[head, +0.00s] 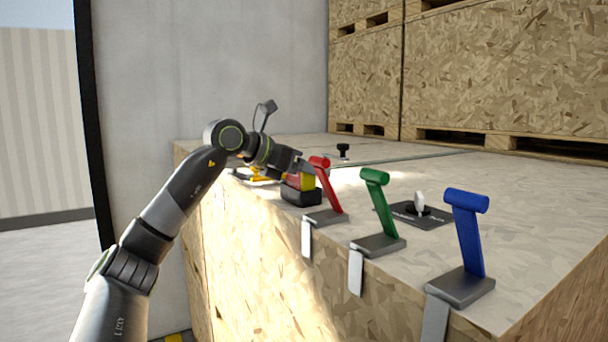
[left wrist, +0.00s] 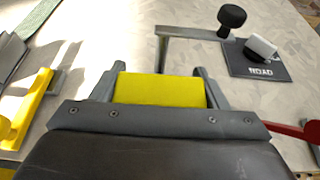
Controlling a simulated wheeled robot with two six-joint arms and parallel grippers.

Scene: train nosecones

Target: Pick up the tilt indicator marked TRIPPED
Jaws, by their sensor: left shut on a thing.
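My left gripper (head: 297,168) is low over the near left part of the crate top. In the left wrist view my left gripper (left wrist: 160,76) has its two fingers on either side of a yellow block (left wrist: 160,88) and is shut on it. In the head view a block with yellow, red and black parts (head: 301,195) shows at the fingers. Its black bottom looks on or just above the wooden top; I cannot tell which. No TRIPPED marking is readable on any thing in either view. My right gripper is in neither view.
A red lever (head: 327,188), a green lever (head: 379,205) and a blue lever (head: 468,240) stand along the near edge. A yellow lever (left wrist: 28,108) is left of the gripper. A black plate reading ROAD (left wrist: 262,70) carries a knob. Wooden crates (head: 500,70) stand behind.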

